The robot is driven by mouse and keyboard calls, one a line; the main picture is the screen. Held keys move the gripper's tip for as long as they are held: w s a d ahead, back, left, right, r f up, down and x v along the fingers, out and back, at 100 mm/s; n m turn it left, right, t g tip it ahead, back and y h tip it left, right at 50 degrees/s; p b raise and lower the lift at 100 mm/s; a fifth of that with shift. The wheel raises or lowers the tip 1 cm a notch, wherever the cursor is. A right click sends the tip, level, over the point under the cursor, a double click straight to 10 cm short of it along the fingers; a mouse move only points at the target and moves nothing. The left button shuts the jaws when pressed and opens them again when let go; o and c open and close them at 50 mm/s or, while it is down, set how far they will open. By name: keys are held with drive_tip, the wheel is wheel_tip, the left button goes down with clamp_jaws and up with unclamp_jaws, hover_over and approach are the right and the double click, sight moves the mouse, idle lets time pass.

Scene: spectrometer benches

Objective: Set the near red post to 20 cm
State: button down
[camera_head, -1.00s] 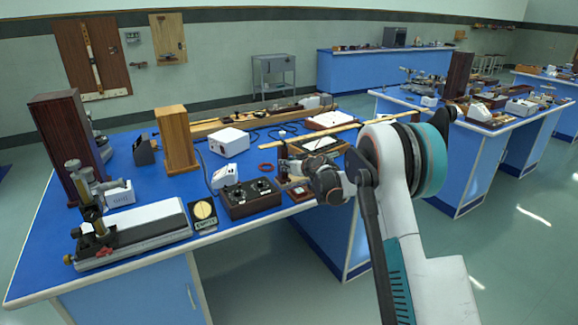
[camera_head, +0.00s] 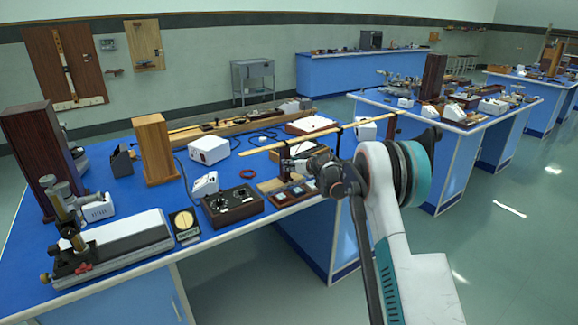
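A long pale wooden bar (camera_head: 319,136), which looks like a rule, runs above the right part of the near blue bench. I cannot read any scale marks or clearly tell which post is red. My gripper (camera_head: 302,168) is just right of the nearer post, low over the bench. My wrist and forearm hide part of the area behind it. Its fingers are too small and dark to tell whether they are open, or whether they touch the post.
A dark control box (camera_head: 232,205) with knobs and a small tray (camera_head: 290,193) lie near the bench's front edge. A white box (camera_head: 208,150), a wooden block (camera_head: 155,149) and a long white-topped instrument (camera_head: 112,246) stand farther left. Another blue bench (camera_head: 455,170) stands to the right.

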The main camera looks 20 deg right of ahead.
drive_tip(key=c, duration=1.4)
unclamp_jaws()
drive_tip(key=shift+c, duration=0.2)
drive_tip(key=shift+s, duration=0.1)
drive_tip(key=v, duration=1.1)
drive_tip(key=shift+s+r, duration=0.2)
drive_tip(key=shift+s, duration=0.2)
drive_tip(key=shift+d, duration=0.1)
